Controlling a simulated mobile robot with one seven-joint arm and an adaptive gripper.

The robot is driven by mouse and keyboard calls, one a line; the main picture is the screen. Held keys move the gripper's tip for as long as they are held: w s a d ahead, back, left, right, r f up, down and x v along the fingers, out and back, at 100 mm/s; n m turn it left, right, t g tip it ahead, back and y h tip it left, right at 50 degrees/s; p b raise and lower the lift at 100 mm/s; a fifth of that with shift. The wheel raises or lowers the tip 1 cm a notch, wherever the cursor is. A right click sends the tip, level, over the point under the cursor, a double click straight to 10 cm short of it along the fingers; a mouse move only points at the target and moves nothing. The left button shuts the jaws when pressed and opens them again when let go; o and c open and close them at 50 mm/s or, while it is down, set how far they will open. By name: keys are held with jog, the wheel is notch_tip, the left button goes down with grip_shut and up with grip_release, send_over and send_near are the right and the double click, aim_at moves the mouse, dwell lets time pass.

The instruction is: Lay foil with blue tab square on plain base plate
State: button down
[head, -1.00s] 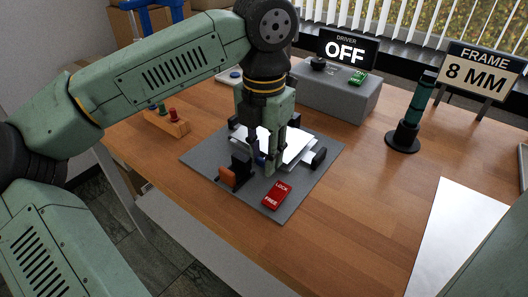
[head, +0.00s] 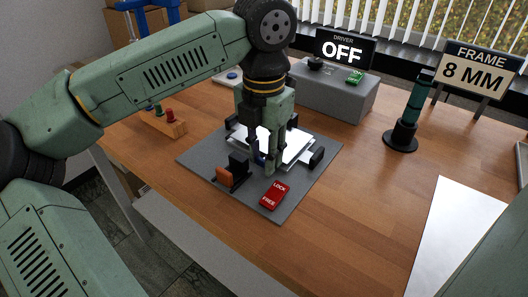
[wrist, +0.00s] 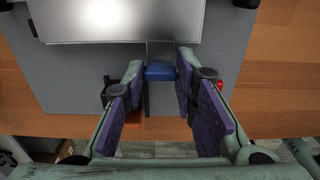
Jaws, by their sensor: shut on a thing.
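My gripper (wrist: 161,75) is shut on the blue tab (wrist: 160,73) of the foil. The foil (wrist: 110,22) is a bright, shiny sheet reaching away from the tab in the wrist view. In the head view the pale sheet (head: 297,146) lies at or just over the base plate, among black corner blocks. The plate under it is mostly hidden, so I cannot tell whether the foil touches it. The gripper (head: 263,168) stands upright at the sheet's near side, over the grey fixture board (head: 215,172).
A red LOCK/FREE block (head: 275,194) and an orange-and-black clamp (head: 228,174) stand close to the gripper. A grey driver box (head: 335,95) reads OFF. A dark green cylinder on a stand (head: 402,135) is at right. A white sheet (head: 462,240) lies at front right.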

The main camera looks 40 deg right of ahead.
jog(key=shift+f+b, duration=0.35)
jog(key=shift+f, duration=0.1)
dwell(0.6)
jog(key=c, duration=1.2)
grip_release()
